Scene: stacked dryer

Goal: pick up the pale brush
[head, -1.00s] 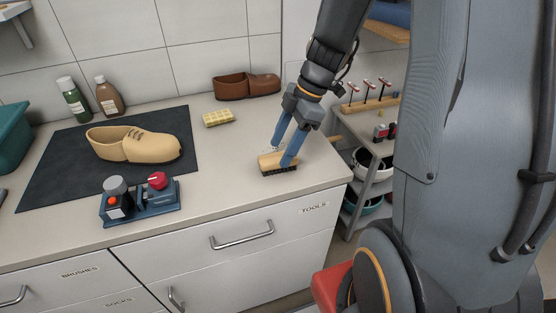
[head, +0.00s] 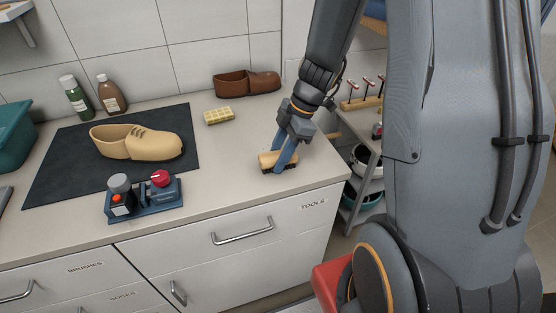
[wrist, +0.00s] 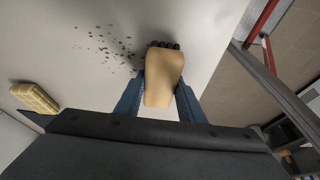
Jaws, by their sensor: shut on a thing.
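The pale brush (head: 268,160) has a light wooden back and dark bristles below. It is at the right end of the counter, above the TOOLS drawer. My gripper (head: 281,164) points down with its two blue fingers shut on the brush. In the wrist view the brush (wrist: 164,78) sits between the two fingers (wrist: 160,98), with dark bristles showing at its far end. Dark specks (wrist: 110,45) lie on the counter beside it. I cannot tell whether the bristles still touch the counter.
A tan shoe (head: 140,143) stands on a dark mat (head: 50,185). A yellow sponge (head: 218,116), a brown shoe (head: 245,84) and two bottles (head: 110,95) are behind. A shelf cart (head: 360,190) stands right.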

